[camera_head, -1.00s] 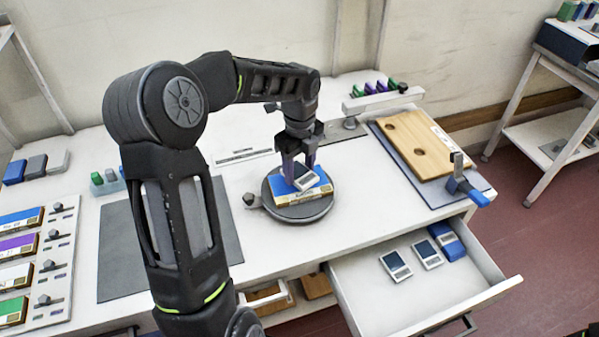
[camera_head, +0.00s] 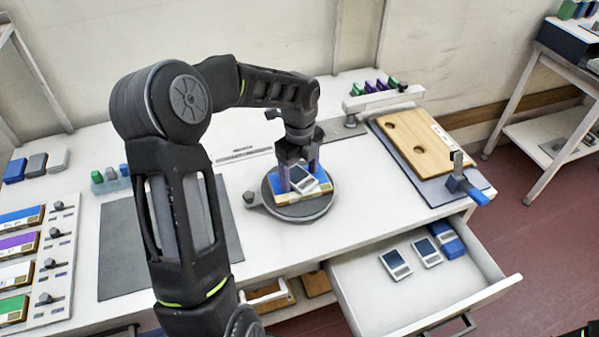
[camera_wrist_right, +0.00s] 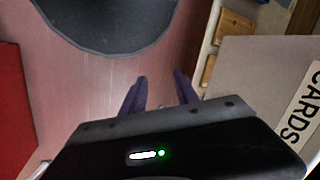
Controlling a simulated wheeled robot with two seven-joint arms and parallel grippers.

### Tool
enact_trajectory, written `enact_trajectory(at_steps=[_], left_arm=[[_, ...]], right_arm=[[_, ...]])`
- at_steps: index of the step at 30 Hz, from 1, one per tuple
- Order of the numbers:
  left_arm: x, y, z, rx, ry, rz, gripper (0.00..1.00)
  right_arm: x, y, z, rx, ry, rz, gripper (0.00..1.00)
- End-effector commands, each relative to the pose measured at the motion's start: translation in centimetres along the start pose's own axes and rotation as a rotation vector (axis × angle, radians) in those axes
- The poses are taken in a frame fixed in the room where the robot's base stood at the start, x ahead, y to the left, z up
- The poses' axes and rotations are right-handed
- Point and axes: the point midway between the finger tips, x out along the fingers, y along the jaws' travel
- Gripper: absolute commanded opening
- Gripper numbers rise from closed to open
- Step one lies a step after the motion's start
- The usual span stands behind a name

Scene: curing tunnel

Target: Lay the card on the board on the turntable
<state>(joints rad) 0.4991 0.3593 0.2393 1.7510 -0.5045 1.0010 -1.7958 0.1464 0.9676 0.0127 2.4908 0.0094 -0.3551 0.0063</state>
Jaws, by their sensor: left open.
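The turntable (camera_head: 300,212) is a dark round disc on the white bench, and the board (camera_head: 318,190), blue with a pale labelled front edge, lies on it. A grey-and-white card (camera_head: 303,180) is at the board, between the fingers of my left gripper (camera_head: 299,176). The left gripper is open and points down around the card. The fingers partly hide the card, and I cannot tell whether it lies fully flat. My right gripper (camera_wrist_right: 162,90) has its fingers apart with nothing between them, over the floor in the right wrist view.
An open drawer (camera_head: 372,313) at the right front holds similar cards (camera_head: 396,264) and a blue block (camera_head: 446,240). A grey mat (camera_head: 120,255) lies left of the turntable, partly behind my left arm.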

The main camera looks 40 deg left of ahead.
Motion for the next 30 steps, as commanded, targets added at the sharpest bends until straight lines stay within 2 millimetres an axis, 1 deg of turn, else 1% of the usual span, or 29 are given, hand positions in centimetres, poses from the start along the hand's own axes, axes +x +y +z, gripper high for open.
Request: enact_trajectory(at_steps=[5, 8, 11, 22, 25, 30], left_arm=[[-0.5, 0.0, 0.0, 0.000, 0.000, -0.001, 0.74], [-1.1, -0.1, 0.1, 0.000, -0.002, -0.002, 0.74], [-2.5, -0.1, 0.1, -0.001, -0.002, -0.004, 0.74], [-10.0, -0.1, 0.0, -0.001, -0.002, -0.005, 0.74], [-11.3, -0.1, 0.0, 0.000, -0.001, -0.002, 0.74], [-12.3, 0.0, 0.0, 0.000, 0.000, 0.000, 0.74]], right_arm=[[-0.3, -0.1, 0.0, 0.000, 0.000, 0.000, 0.36], [0.0, 0.0, 0.0, 0.000, 0.000, 0.000, 0.36], [0.2, 0.1, 0.0, 0.000, 0.000, 0.000, 0.36], [0.9, 0.2, -0.1, -0.002, 0.003, -0.003, 0.36], [0.9, 0.2, -0.1, -0.002, 0.003, -0.003, 0.36], [0.9, 0.2, -0.1, -0.003, 0.003, -0.004, 0.36]])
